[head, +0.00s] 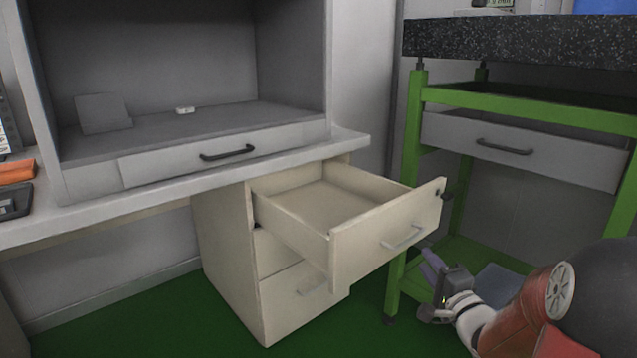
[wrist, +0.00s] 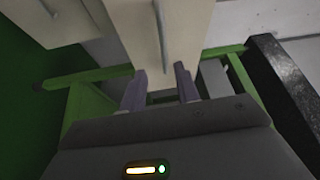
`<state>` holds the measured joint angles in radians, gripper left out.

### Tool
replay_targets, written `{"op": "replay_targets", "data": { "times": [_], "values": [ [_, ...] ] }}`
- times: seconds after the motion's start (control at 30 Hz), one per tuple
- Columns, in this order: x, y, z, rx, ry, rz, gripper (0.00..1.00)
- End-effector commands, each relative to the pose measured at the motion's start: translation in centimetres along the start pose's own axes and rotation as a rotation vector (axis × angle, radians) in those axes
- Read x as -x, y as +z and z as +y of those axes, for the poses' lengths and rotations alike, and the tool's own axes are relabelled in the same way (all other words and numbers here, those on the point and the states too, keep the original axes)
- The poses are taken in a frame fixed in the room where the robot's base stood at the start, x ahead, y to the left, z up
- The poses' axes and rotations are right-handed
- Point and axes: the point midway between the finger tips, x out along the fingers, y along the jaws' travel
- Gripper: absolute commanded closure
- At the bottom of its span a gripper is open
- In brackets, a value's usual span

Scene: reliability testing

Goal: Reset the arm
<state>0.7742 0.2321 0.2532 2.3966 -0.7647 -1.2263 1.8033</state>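My gripper (head: 432,264) is at the lower right in the head view, just in front of and below the right end of the pulled-out top drawer (head: 385,240). In the wrist view my gripper (wrist: 160,76) has its two purple-grey fingers apart with nothing held between them. The drawer's front (wrist: 185,30) is ahead of the fingers, with its metal handle (wrist: 161,35) in line with the gap. I cannot tell whether a finger touches the drawer. My red and white arm reaches in from the right.
The beige drawer cabinet (head: 225,240) stands under a white desk (head: 350,141). A green-framed bench (head: 412,130) with a dark speckled top (head: 520,40) stands at right, close to my gripper. The green floor (head: 130,310) is clear at left.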

Motion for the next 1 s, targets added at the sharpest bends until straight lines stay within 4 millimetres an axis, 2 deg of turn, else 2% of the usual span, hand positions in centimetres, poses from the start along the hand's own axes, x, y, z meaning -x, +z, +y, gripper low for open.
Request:
{"op": "replay_targets", "data": {
  "times": [0.03,0.17,0.27,0.37,0.57,0.7,0.8,0.9,1.0],
  "values": [
    [-0.4,0.6,-1.3,0.093,0.049,0.016,0.68],
    [-0.3,1.5,-3.4,0.391,0.244,0.080,0.68],
    [0.9,2.2,-5.0,0.597,0.405,0.101,0.68],
    [3.1,3.4,-6.6,0.768,0.567,0.082,0.68],
    [9.6,7.4,-9.3,1.011,0.847,-0.105,0.68],
    [15.0,11.3,-10.5,1.118,0.963,-0.354,0.68],
    [18.4,13.8,-11.0,1.168,0.987,-0.538,0.68],
    [21.0,15.6,-11.3,1.198,0.986,-0.681,0.68],
    [22.4,16.6,-11.4,1.215,0.979,-0.765,0.68]
  ]
}}
